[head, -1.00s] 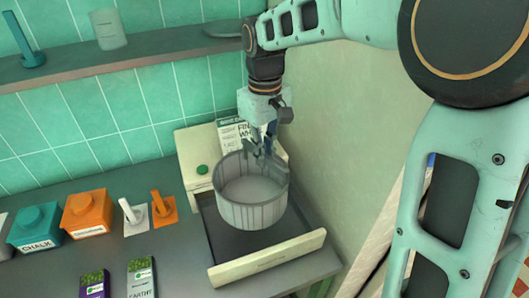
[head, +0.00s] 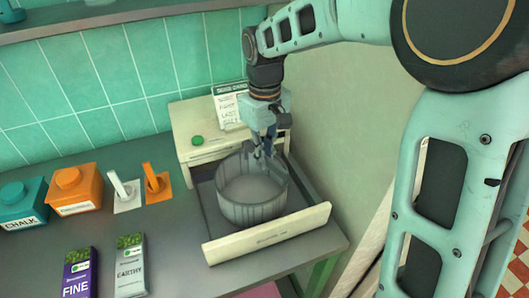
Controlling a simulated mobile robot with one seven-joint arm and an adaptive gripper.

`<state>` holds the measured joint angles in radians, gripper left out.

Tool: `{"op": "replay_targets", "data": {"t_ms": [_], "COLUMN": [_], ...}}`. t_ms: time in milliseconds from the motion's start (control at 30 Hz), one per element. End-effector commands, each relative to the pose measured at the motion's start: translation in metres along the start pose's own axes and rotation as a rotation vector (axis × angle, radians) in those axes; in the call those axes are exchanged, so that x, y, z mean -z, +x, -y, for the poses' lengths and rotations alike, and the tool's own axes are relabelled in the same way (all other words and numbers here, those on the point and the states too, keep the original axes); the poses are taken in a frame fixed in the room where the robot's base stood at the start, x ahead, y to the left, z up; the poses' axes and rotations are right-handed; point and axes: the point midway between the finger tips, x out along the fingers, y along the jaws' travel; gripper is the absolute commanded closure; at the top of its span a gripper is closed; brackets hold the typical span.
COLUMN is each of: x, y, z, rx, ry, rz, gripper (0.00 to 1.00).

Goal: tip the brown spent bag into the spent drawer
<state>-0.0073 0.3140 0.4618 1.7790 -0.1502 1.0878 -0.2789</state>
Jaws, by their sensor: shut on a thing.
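My gripper (head: 262,152) is shut at the far rim of a grey, ribbed, open-topped tub (head: 252,208). The tub is upright, at or just above the floor of the open drawer (head: 265,235); I cannot tell whether it touches. The drawer has a cream front and a dark inside, and it is pulled out of a cream cabinet. The tub's inside looks plain grey, with nothing clearly visible in it. I see no brown bag. The fingertips are partly hidden by the rim and small in view.
A green button (head: 197,140) and a printed card (head: 230,108) are on the cabinet. Left on the counter are a teal chalk box (head: 22,205), an orange box (head: 75,192), a purple pack (head: 78,274) and a grey pack (head: 130,266). A wall stands close on the right.

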Motion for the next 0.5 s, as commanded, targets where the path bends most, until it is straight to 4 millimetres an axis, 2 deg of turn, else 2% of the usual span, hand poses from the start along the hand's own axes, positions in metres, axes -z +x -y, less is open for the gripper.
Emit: {"op": "replay_targets", "data": {"t_ms": [300,333,500], "x": [0.0003,0.0003,0.0003], "y": [0.0019,0.0019,0.0020], "z": [-0.0002,-0.0002,-0.0002], "rx": [-0.001,-0.001,-0.001], "ry": [0.000,0.000,0.000], "rz": [-0.001,-0.001,-0.001], "gripper": [1.00,0.89,0.72]}}
